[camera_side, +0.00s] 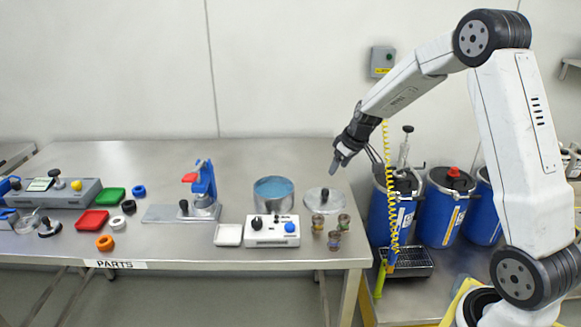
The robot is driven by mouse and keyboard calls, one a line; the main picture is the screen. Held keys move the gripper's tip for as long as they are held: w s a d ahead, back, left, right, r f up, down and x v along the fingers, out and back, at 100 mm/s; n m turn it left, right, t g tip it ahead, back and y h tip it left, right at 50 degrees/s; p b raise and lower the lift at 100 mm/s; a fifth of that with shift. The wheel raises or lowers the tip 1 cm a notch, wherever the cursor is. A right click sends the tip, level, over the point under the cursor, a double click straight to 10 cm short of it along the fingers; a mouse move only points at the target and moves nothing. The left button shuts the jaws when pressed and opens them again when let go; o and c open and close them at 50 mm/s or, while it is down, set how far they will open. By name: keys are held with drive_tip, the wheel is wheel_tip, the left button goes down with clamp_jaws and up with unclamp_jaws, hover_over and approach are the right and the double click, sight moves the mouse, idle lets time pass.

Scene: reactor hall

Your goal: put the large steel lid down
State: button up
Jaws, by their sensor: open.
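The large steel lid (312,203), a round disc with a black knob, lies on the steel table to the right of a round steel pot (273,208). The pot is uncovered and shows blue contents. My gripper (336,167) is open and empty, pointing down above the lid and slightly to its right, clear of the knob. The lid's underside is hidden, and it looks flat on the table.
A control box (272,231) stands in front of the pot, and several small jars (334,240) stand in front of the lid. Blue drums (440,213) and a yellow coiled hose (392,200) are right of the table (165,240). A blue press (205,185) stands left.

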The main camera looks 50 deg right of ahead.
drive_tip(key=s+a+f+g, duration=0.1)
drive_tip(key=s+a+f, duration=0.1)
drive_tip(key=s+a, duration=1.6)
drive_tip(key=shift+s+a+g, duration=0.35)
drive_tip(key=shift+a+g, duration=0.05)
drive_tip(key=shift+a, duration=0.65)
